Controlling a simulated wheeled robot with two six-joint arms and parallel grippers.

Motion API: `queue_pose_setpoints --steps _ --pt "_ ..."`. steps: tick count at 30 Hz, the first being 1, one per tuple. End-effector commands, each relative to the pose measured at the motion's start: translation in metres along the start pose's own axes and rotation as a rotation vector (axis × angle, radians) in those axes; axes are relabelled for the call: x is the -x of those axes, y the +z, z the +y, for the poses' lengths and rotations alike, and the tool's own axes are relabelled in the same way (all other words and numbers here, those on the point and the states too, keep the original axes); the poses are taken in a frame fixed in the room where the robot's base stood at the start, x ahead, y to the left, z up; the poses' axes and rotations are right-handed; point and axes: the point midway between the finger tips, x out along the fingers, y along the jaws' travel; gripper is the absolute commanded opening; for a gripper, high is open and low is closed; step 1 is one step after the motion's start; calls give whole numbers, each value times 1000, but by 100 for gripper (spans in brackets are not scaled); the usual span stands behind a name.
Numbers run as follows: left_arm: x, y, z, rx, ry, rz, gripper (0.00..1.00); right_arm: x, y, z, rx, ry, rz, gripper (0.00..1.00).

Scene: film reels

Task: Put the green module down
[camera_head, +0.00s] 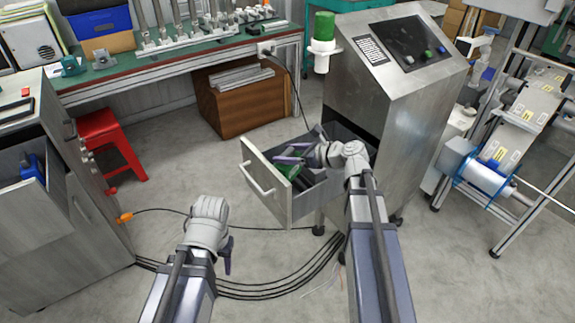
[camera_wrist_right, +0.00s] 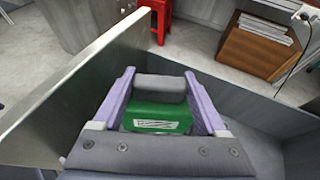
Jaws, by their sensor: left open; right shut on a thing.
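The green module (camera_wrist_right: 157,117) with a white label is between the purple fingers of my right gripper (camera_wrist_right: 158,82) in the right wrist view. A dark grey block (camera_wrist_right: 160,88) sits just beyond it between the fingertips; I cannot tell whether it is part of the module. In the head view my right gripper (camera_head: 291,155) reaches into the open drawer (camera_head: 264,184), and the module's green (camera_head: 287,171) partly shows below the fingers. I cannot tell whether it touches the drawer floor. My left gripper (camera_head: 228,252) is open, low over the floor, its far finger mostly hidden.
The drawer belongs to a metal console (camera_head: 385,80) with a dark screen. A green-topped white cylinder (camera_head: 323,40) is at its left side. A red stool (camera_head: 105,138) and a wooden box (camera_head: 240,98) stand behind. Black cables (camera_head: 270,288) cross the floor.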

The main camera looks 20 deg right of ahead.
Motion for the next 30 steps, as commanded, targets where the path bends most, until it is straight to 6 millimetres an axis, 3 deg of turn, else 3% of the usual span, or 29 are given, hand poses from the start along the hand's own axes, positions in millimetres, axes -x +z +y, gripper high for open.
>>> queue_pose_setpoints --steps 7,24,25,30 --pt "-34 -2 3 0 -1 0 50 -13 -31 0 -1 0 -1 0" --pt "-41 -2 3 -1 -3 0 50 -16 -38 0 0 0 -1 0" --pt "-40 -2 3 -1 -3 0 50 -15 -37 0 0 0 0 77" --pt "-39 -2 3 -1 -3 0 50 -15 -36 0 0 0 0 96"
